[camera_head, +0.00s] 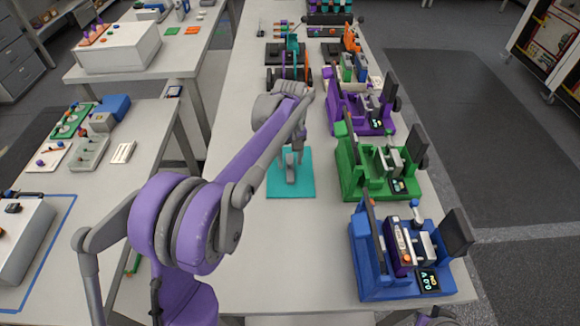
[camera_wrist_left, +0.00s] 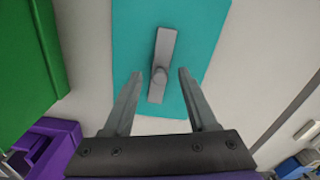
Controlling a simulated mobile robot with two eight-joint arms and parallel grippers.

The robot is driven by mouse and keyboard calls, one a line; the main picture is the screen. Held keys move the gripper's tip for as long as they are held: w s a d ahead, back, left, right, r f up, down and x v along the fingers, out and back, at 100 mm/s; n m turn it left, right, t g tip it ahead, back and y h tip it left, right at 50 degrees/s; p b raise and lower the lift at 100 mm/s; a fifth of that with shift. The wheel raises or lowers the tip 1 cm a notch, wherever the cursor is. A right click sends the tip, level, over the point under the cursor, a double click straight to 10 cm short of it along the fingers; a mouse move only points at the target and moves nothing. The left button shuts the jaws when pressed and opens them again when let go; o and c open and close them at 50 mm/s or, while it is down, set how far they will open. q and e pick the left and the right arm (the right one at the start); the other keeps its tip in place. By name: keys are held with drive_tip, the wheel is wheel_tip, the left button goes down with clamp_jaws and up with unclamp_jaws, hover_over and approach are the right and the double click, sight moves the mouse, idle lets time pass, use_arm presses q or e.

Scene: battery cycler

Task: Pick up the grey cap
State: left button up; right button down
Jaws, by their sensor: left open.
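In the head view, the cap (camera_head: 291,174) shows near the middle of the teal mat (camera_head: 303,189). My left gripper (camera_head: 291,156) points down over the mat. In the left wrist view, its fingers (camera_wrist_left: 160,78) are open and apart, with the knob end of the cap between them in the picture. Nothing is held.
Green (camera_head: 350,178), purple (camera_head: 345,120) and blue (camera_head: 372,283) cycler fixtures line the table's right side. The white table (camera_head: 290,250) is clear in front of the mat.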

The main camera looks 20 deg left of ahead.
use_arm(q)
clamp_jaws()
idle(0.3)
